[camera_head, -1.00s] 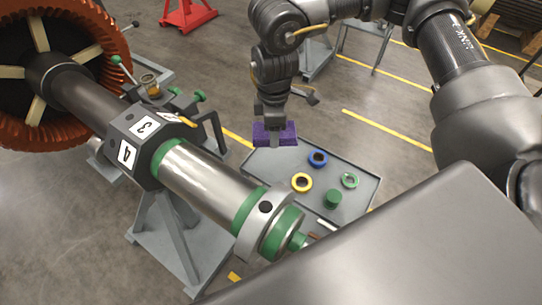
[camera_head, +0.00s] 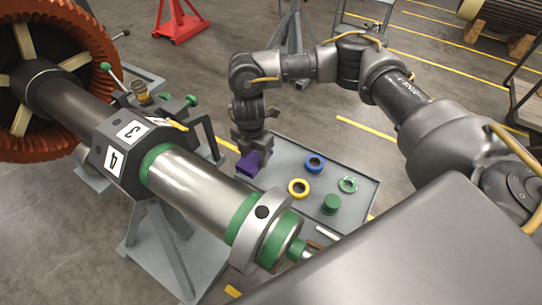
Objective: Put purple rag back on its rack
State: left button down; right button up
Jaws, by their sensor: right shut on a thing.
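The purple rag (camera_head: 248,163) is a small purple block-like piece near the left edge of the grey tray table. My right gripper (camera_head: 250,150) points down and is shut on the rag, beside the large metal shaft. Whether the rag touches the tray or hangs above it I cannot tell. My left gripper is out of view. I cannot make out a rack for the rag with certainty.
The grey tray (camera_head: 350,215) holds a blue ring (camera_head: 315,163), a yellow ring (camera_head: 298,188), a green ring (camera_head: 348,184) and a green cylinder (camera_head: 331,204). The rotor shaft (camera_head: 195,184) lies on a grey stand at left. A red stand (camera_head: 181,22) is behind.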

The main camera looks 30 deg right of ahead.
jog(key=d, duration=0.1)
jog(key=w+d+f, duration=0.1)
jog(key=d, duration=0.1)
jog(key=w+d+f, duration=0.1)
jog(key=shift+w+d+f, duration=0.15)
jog(key=shift+d+f, duration=0.05)
jog(key=b, duration=0.1)
send_over(270, 162)
jog(key=a, duration=0.1)
jog(key=f, duration=0.4)
jog(key=shift+s+f, duration=0.15)
jog(key=shift+s, duration=0.2)
jog(key=shift+w+d+f, duration=0.2)
jog(key=shift+d+f, duration=0.1)
jog(key=shift+d, duration=0.05)
jog(key=shift+d+f, duration=0.15)
jog(key=shift+f, duration=0.15)
notch_tip(270, 162, down, 2)
jog(key=shift+f+b, duration=0.15)
jog(key=shift+b, duration=0.3)
jog(key=shift+w+f, duration=0.15)
jog(key=shift+f, duration=0.25)
